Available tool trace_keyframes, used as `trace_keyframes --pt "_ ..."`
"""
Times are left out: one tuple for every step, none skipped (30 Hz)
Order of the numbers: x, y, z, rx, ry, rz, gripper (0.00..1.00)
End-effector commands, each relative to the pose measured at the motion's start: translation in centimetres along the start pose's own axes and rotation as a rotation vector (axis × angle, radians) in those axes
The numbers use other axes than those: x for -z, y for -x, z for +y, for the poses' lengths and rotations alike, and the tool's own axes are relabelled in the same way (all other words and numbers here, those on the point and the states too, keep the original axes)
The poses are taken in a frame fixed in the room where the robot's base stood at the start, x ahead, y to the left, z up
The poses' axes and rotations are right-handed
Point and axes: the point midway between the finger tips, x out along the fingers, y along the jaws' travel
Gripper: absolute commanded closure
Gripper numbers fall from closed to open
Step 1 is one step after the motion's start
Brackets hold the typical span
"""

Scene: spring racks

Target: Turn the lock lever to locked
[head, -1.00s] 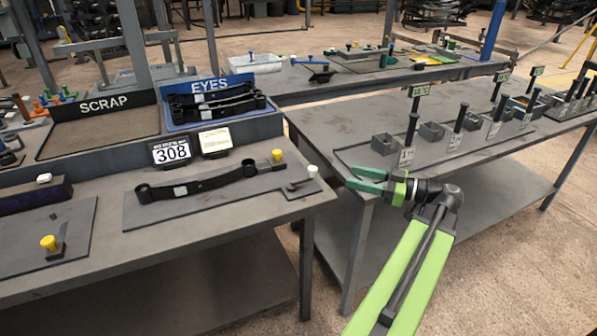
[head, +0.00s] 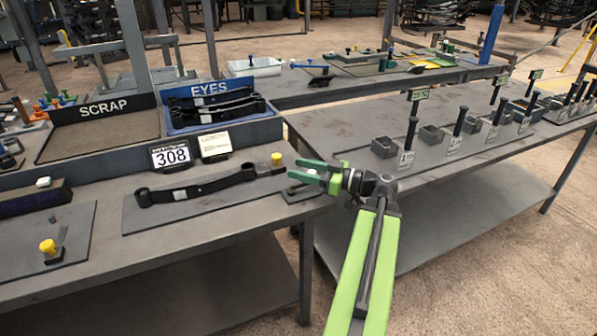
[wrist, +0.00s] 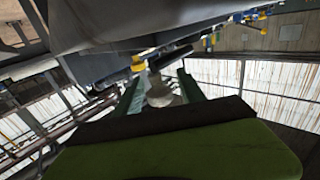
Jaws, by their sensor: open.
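The lock lever (head: 291,190) sits on a small plate at the right end of the near bench, mostly hidden behind my gripper in the head view. Its white knob (wrist: 159,95) shows in the wrist view between the two green fingers. My gripper (head: 297,169) is open and points left over the lever plate. I cannot tell whether a finger touches the knob. The lever's arm is too hidden to read its angle.
A yellow knob (head: 277,159) stands just left of my fingertips, beside a black leaf spring (head: 195,188) on a flat plate. The EYES bin (head: 211,123) and 308 sign (head: 171,155) stand behind. A second bench (head: 440,160) with posts lies right.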

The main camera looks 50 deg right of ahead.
Motion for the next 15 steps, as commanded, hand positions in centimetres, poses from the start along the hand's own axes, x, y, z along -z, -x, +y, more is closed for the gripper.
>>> trace_keyframes --pt "0.00 0.01 0.00 0.000 0.000 0.000 0.53" --pt "0.00 0.01 0.00 0.000 0.000 0.000 0.53" --pt "0.00 0.01 0.00 0.000 0.000 0.000 0.53" --pt "0.00 0.02 0.00 0.000 0.000 0.000 0.57" --pt "0.00 0.02 0.00 0.000 0.000 0.000 0.61" --pt "0.00 0.02 0.00 0.000 0.000 0.000 0.66" --pt "0.00 0.02 0.00 0.000 0.000 0.000 0.70" --pt "0.00 0.02 0.00 0.000 0.000 0.000 0.74" --pt "0.00 0.02 0.00 0.000 0.000 0.000 0.79" --pt "0.00 0.02 0.00 0.000 0.000 0.000 0.83" --pt "0.00 0.02 0.00 0.000 0.000 0.000 0.87" --pt "0.00 0.02 0.00 0.000 0.000 0.000 0.92" --pt "0.00 0.02 0.00 0.000 0.000 0.000 0.96" --pt "0.00 0.02 0.01 0.000 0.000 0.000 1.00" --pt "0.00 0.02 0.01 0.000 0.000 0.000 1.00"
